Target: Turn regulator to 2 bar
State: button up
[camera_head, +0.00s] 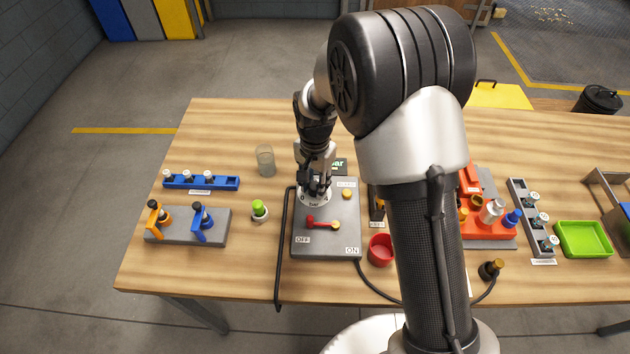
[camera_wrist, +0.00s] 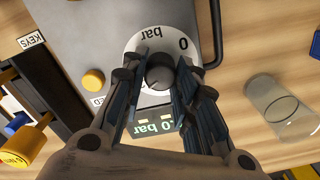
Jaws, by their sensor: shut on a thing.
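The regulator's dark round knob (camera_wrist: 158,72) sits in the middle of a white dial plate (camera_wrist: 178,38) marked "0" and "bar". My gripper (camera_wrist: 160,68) is over the dial with its fingers shut on the knob, one on each side. In the head view my gripper (camera_head: 315,188) points down onto the back left of a grey panel (camera_head: 332,246). The dial plate (camera_head: 303,200) is partly covered there. A dark display with green text (camera_wrist: 158,127) ends in ".0 bar"; a finger hides its first digit. Part of the display (camera_head: 341,165) shows behind the panel.
The panel has a red lever (camera_head: 322,224) and a yellow button (camera_head: 346,194). A clear glass (camera_head: 265,160) stands left of my gripper, and a green-topped item (camera_head: 259,209) is nearby. A red cup (camera_head: 380,249) stands right of the panel.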

aim_at(314, 185)
jog(key=n+p, duration=0.2)
jog(key=n, duration=0.4)
jog(key=shift+r, duration=0.1)
jog(key=n+p, duration=0.1)
jog(key=n, duration=0.5)
jog(key=shift+a, duration=0.1)
dwell(0.5)
jog(key=o, duration=1.1)
jog(key=shift+c, duration=0.2)
notch_tip(314, 185, up, 12)
